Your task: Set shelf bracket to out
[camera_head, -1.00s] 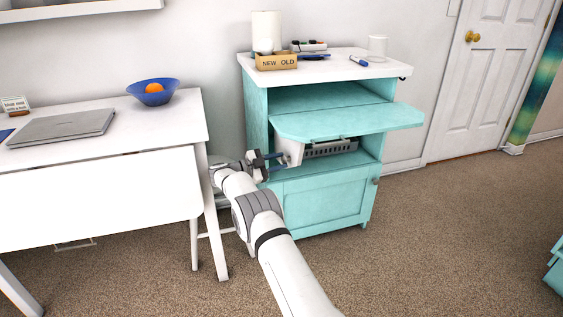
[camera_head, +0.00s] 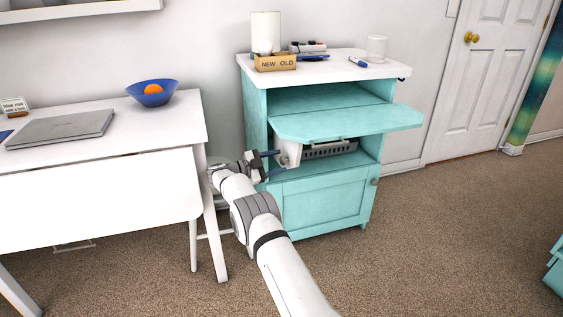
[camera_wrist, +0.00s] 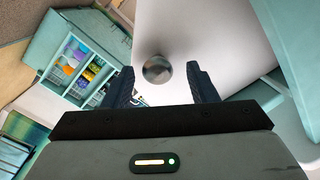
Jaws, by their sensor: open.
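A teal drop-leaf shelf (camera_head: 345,124) is raised level at the front of the teal cabinet (camera_head: 320,203). A white bracket panel (camera_head: 291,150) stands under its left part, at the cabinet's left front. In the wrist view the white panel (camera_wrist: 205,35) fills the upper middle, with a round metallic knob (camera_wrist: 157,69) on it. My gripper (camera_head: 272,163) is open just left of the bracket. In the wrist view my open fingers (camera_wrist: 164,85) stand on either side of the knob, with gaps on both sides. I cannot tell how deep the knob sits between them.
A grey basket (camera_head: 330,148) sits inside the cabinet under the shelf. A white table (camera_head: 100,135) with a laptop (camera_head: 62,127) and blue bowl (camera_head: 153,97) stands to the left, close to my arm. The cabinet top (camera_head: 345,68) holds several small items.

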